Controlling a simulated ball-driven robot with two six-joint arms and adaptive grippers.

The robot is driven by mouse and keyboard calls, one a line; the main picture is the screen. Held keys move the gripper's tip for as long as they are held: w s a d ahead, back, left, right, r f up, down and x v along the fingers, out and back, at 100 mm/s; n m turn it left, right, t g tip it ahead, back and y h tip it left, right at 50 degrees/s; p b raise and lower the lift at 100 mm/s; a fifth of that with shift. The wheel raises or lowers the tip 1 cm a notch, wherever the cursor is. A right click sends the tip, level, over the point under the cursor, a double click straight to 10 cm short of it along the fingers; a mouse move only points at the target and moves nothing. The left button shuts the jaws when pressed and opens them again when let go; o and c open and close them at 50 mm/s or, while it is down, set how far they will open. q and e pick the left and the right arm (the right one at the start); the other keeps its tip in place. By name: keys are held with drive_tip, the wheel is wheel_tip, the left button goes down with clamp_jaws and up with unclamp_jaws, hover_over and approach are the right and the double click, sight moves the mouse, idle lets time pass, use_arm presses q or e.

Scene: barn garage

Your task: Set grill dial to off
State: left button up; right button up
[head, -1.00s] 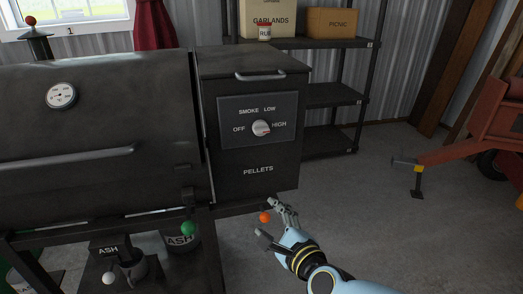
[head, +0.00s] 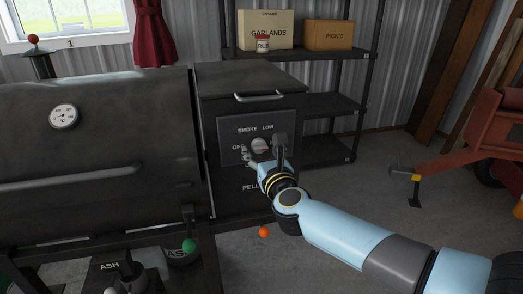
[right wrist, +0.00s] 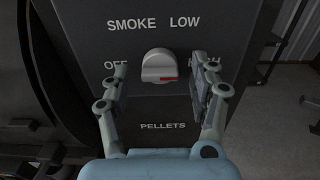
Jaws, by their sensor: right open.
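The grill dial (head: 260,146) is a pale round knob on the dark panel of the pellet box, with SMOKE, LOW, OFF and HIGH around it. In the right wrist view the dial (right wrist: 158,66) shows whole, and its red mark points right, toward HIGH. My right gripper (head: 264,150) is in front of the panel and partly covers the dial and the HIGH label. In the right wrist view my right gripper (right wrist: 158,88) is open, one finger on each side just below the dial. I cannot tell whether it touches the dial. My left gripper is not in view.
The grill's dark barrel lid (head: 110,130) fills the left, with a long handle and a thermometer (head: 63,116). A lid handle (head: 260,97) sits above the panel. An orange ball (head: 264,232) shows below the box. A shelf (head: 330,105) stands behind.

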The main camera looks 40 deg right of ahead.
drive_tip(key=shift+w+d, duration=0.1)
drive_tip(key=shift+w, duration=0.1)
drive_tip(key=shift+c, duration=0.2)
drive_tip(key=c, duration=1.1)
drive_tip(key=shift+c, duration=0.2)
